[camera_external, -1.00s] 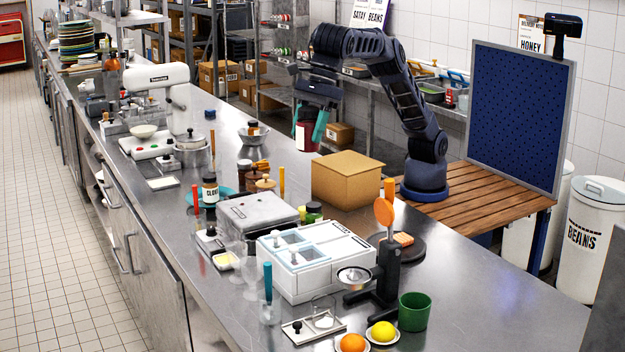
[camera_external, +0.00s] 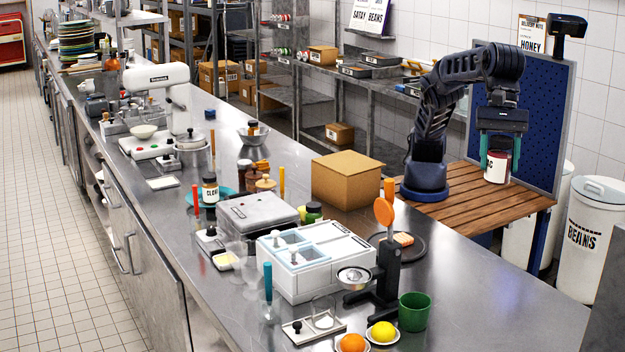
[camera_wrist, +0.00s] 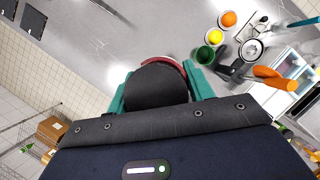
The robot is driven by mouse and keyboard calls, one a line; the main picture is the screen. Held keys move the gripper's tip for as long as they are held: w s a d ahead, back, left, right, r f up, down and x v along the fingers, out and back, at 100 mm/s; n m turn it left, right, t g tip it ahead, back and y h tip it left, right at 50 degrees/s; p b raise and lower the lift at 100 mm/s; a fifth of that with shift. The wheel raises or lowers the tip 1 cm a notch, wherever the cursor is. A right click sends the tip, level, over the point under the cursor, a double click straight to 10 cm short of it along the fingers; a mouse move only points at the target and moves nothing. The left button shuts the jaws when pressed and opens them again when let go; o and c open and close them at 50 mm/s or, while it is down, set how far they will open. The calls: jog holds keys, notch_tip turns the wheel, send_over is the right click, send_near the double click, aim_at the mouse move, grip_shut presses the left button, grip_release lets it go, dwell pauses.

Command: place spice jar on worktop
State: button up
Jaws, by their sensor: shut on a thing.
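The spice jar (camera_external: 496,168), dark red with a white label, is upright between the teal fingers of my gripper (camera_external: 499,163). My gripper is shut on it. In the external view it appears over the slatted wooden table, and its height above the slats is hard to judge. In the wrist view the jar's black lid (camera_wrist: 156,86) and a bit of red rim show between the fingers (camera_wrist: 160,90); the rest is hidden. The worktop (camera_external: 480,295) is the long grey steel counter; it also shows in the wrist view (camera_wrist: 130,35).
A cardboard box (camera_external: 347,180) stands on the worktop near my base. The worktop's right front is bare. A blue pegboard (camera_external: 545,120) rises behind the wooden table (camera_external: 470,212).

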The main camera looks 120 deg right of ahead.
jog(key=s+a+f+n, duration=0.1)
jog(key=s+a+n, duration=0.1)
jog(key=s+a, duration=0.9)
jog(key=shift+g+y, duration=0.3)
jog(key=shift+y, duration=0.1)
jog(key=f, duration=1.2)
jog(key=s+d+f, duration=0.1)
jog(key=f, duration=1.2)
jog(key=d+f, duration=0.1)
jog(key=f, duration=1.2)
jog(key=shift+s+d, duration=0.25)
jog(key=o, duration=1.1)
jog(key=shift+f, duration=0.1)
jog(key=shift+o, duration=0.2)
jog(key=v, duration=1.2)
